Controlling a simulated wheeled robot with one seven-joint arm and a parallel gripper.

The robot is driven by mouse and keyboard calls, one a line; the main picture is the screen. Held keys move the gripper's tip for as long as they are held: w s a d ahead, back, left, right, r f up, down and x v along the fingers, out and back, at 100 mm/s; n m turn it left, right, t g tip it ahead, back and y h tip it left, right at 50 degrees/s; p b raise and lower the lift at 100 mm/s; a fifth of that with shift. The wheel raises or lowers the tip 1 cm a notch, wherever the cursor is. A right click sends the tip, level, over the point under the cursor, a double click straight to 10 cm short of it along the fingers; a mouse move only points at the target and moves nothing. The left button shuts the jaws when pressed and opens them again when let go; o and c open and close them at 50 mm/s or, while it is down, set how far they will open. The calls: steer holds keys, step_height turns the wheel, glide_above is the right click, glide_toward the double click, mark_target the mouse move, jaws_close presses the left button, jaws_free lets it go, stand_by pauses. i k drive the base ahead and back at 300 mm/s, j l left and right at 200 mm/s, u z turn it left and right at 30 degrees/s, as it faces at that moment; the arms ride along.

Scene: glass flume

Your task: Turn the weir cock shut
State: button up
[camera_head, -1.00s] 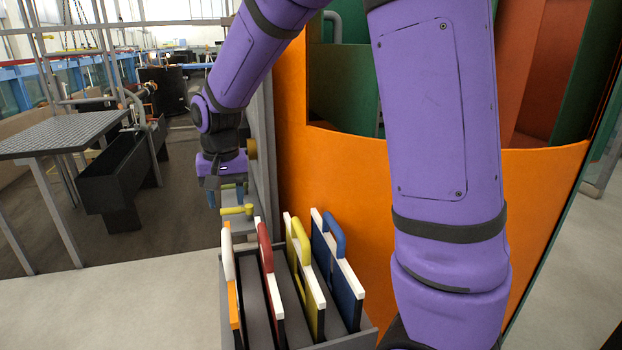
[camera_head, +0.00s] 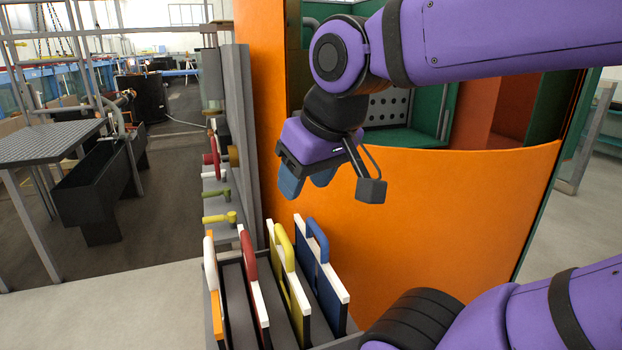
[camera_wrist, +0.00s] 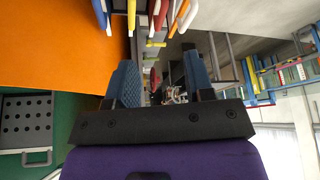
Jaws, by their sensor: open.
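My gripper (camera_head: 308,188) hangs in front of the orange curved wall, right of the valve panel and above the rack of plates. Its blue fingers are apart with nothing between them in the wrist view (camera_wrist: 162,82). A row of cocks runs along the grey panel: a yellow lever (camera_head: 220,218) nearest, a green lever (camera_head: 217,194) above it, and a red handle (camera_head: 211,158) farther up. I cannot tell which one is the weir cock. The yellow lever (camera_wrist: 156,43) also shows beyond the fingers in the wrist view. The gripper touches none of them.
A grey rack (camera_head: 238,330) holds upright plates with white, red, yellow and blue handles below the cocks. The orange wall (camera_head: 420,210) stands close behind and right of my gripper.

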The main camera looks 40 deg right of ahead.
mark_target(231, 216)
steer(key=i+j, duration=0.1)
steer(key=j, duration=0.3)
steer(key=i+j, duration=0.15)
steer(key=j, duration=0.25)
steer(key=i+j, duration=0.1)
steer(key=j, duration=0.3)
steer(key=i+j, duration=0.1)
steer(key=j, duration=0.3)
steer(key=i+j+u, duration=0.1)
steer(key=j, duration=0.3)
steer(key=i+j+z, duration=0.4)
steer(key=i, duration=0.1)
